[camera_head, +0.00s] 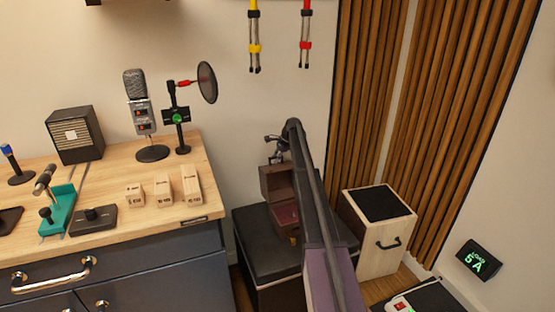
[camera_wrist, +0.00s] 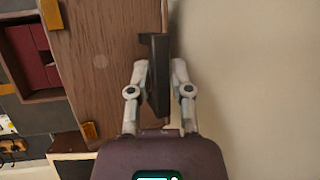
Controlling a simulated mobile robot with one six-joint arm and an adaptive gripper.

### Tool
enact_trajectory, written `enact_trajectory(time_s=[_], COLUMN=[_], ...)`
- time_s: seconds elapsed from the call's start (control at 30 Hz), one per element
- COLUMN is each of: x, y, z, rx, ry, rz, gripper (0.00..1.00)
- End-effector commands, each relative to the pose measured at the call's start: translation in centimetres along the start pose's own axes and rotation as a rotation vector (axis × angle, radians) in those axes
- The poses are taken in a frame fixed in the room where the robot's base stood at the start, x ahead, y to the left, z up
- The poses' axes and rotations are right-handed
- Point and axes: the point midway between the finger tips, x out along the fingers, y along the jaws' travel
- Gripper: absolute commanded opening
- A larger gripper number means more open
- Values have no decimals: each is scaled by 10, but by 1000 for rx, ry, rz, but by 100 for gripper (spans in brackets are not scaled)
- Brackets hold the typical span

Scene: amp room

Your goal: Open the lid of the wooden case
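The wooden case (camera_head: 286,216) sits on a black box, with its red interior showing. Its brown lid (camera_head: 274,184) stands raised at the back of the case. My gripper (camera_head: 277,143) is just above the lid's top in the head view, partly hidden by my arm. In the wrist view the lid (camera_wrist: 95,55) fills the middle left, and the case's red interior (camera_wrist: 35,55) shows at the left edge.
The black box (camera_head: 257,245) under the case stands between the wooden desk (camera_head: 105,240) and a light wooden box with a black top (camera_head: 372,240). The wall is close behind the case. Slatted wooden panels (camera_head: 370,90) stand at the right.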

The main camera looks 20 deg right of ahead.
Motion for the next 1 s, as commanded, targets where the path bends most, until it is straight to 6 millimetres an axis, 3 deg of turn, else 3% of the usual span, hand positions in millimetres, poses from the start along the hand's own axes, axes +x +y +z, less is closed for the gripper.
enact_trajectory(time_s=[0.03, 0.07, 0.1, 0.57, 1.0], x=[2, 2, 2, -1, -20], y=[0, 0, 0, 0, -10], z=[6, 5, 4, 3, 1], rx=[-5, -4, -4, -2, -2], ry=[-3, -3, -2, -1, 0], rz=[3, 3, 2, 1, 1], gripper=[44, 53, 54, 54, 54])
